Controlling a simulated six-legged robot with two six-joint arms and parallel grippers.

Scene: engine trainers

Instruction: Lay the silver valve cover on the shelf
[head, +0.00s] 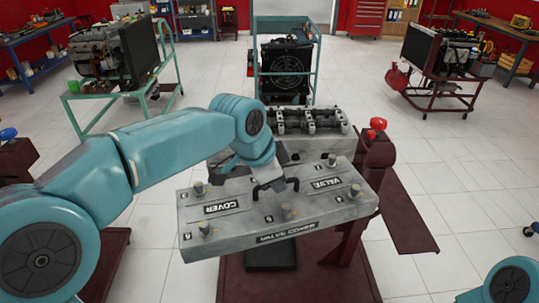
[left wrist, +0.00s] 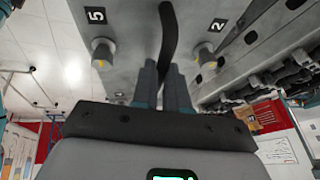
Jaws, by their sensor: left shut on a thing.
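The silver valve cover (head: 330,209) is a wide grey plate marked VALVE and COVER, with several numbered bolts. It hangs tilted in front of the engine (head: 310,125), whose rocker gear is exposed. My left gripper (head: 277,185) is shut on the black handle at the cover's middle. In the left wrist view, the fingers (left wrist: 163,88) close around the black handle (left wrist: 168,35), with the cover (left wrist: 130,40) behind. A flat dark red panel (head: 412,220) juts out to the right; I cannot tell whether it is the shelf. My right gripper is out of view.
The dark red engine stand (head: 325,285) is below and behind the cover. A red knob (head: 377,123) rises at the engine's right. A teal-framed trainer (head: 287,70) stands behind, and other trainers stand left and right. White tiled floor is clear at the right.

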